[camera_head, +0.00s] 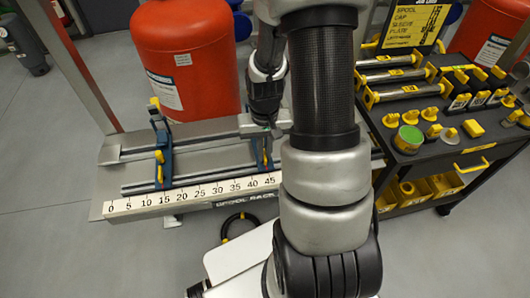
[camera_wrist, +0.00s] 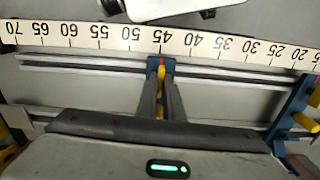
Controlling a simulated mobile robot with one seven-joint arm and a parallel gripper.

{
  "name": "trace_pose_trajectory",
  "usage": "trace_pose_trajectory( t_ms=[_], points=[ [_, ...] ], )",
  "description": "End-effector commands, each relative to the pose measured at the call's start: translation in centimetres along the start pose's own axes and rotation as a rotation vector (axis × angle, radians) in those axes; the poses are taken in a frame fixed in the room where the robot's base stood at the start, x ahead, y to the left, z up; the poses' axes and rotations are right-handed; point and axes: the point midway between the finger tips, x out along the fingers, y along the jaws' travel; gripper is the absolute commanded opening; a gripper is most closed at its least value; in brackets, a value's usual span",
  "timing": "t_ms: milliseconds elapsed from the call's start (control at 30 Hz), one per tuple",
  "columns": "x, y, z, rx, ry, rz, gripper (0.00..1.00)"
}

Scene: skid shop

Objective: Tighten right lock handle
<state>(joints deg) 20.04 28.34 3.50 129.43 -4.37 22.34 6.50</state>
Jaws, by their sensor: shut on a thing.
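In the wrist view the same yellow handle (camera_wrist: 161,72) sits between my fingers, at the ruler's edge. My gripper (camera_wrist: 160,88) points at the stand with its two dark fingers close together, shut on the handle. In the head view my gripper (camera_head: 272,133) is partly hidden by my arm. The left stand (camera_head: 163,150) has its own yellow handle (camera_head: 159,172), clear of my gripper.
A ruler strip (camera_head: 195,193) runs along the rack's front edge. Two rails (camera_head: 205,178) cross the rack. A large red cylinder (camera_head: 185,60) stands behind it. A black cart (camera_head: 455,150) with bars and yellow-handled parts stands at right. Grey floor is open at left.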

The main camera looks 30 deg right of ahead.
Motion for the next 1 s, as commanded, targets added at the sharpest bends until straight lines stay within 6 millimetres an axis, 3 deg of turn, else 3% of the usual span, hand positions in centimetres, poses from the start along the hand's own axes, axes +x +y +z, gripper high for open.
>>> trace_pose_trajectory(
  t_ms=[67, 100, 200, 567, 1000],
  points=[
    [0.0, 0.0, 0.0, -0.059, -0.001, 0.0, 0.0],
    [0.0, 0.0, 0.0, -0.052, -0.001, 0.0, 0.14],
    [0.0, 0.0, 0.0, -0.051, -0.001, 0.0, 0.26],
    [-0.4, 0.0, 0.0, -0.049, 0.0, 0.0, 0.26],
    [-3.9, 0.0, 0.0, -0.048, 0.0, 0.0, 0.26]
  ],
)
